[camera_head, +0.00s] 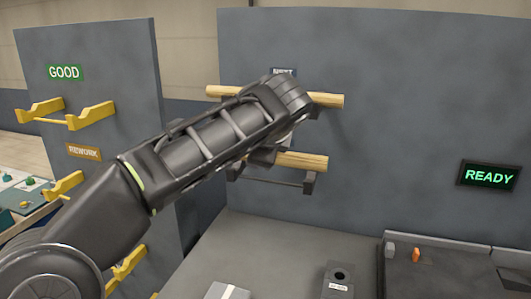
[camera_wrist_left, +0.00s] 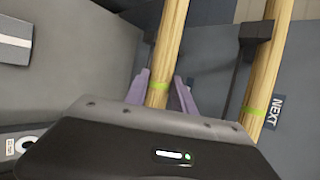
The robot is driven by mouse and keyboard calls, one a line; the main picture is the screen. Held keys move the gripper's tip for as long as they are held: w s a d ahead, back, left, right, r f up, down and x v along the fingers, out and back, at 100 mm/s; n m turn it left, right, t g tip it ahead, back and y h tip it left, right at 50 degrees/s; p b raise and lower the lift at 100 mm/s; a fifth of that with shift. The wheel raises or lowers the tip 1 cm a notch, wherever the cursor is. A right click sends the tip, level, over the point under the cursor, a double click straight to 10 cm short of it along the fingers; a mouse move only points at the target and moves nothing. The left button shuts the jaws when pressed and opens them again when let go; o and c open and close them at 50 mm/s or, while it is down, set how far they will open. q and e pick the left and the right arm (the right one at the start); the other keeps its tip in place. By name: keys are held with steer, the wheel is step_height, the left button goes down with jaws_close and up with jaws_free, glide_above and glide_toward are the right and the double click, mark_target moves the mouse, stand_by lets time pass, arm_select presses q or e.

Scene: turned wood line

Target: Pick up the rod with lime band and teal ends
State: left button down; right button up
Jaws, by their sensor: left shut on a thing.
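My left gripper (camera_wrist_left: 161,78) is shut on a pale wooden rod (camera_wrist_left: 168,42), with its purple fingers on either side near a lime band. In the head view this appears to be the lower rod (camera_head: 303,161), partly hidden by my left arm. A second wooden rod (camera_wrist_left: 271,55) with a lime band runs beside it in the wrist view. It is the upper rod (camera_head: 328,100) in the head view. No teal ends show on either rod. My right gripper is not in view.
A dark bracket (camera_head: 308,183) shows just below the lower rod; contact is unclear. The grey panel (camera_head: 400,80) stands behind, with a NEXT sign (camera_wrist_left: 276,112). Yellow hooks (camera_head: 92,116) are on the left panel under a GOOD sign (camera_head: 65,72). A READY display (camera_head: 489,176) is at right.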

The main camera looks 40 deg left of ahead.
arm_select(q)
steer(key=s+d, duration=0.4)
steer(key=s, duration=0.8)
steer(key=shift+s+d+p, duration=0.15)
steer(key=shift+d+p, duration=0.05)
steer(key=shift+p, duration=0.2)
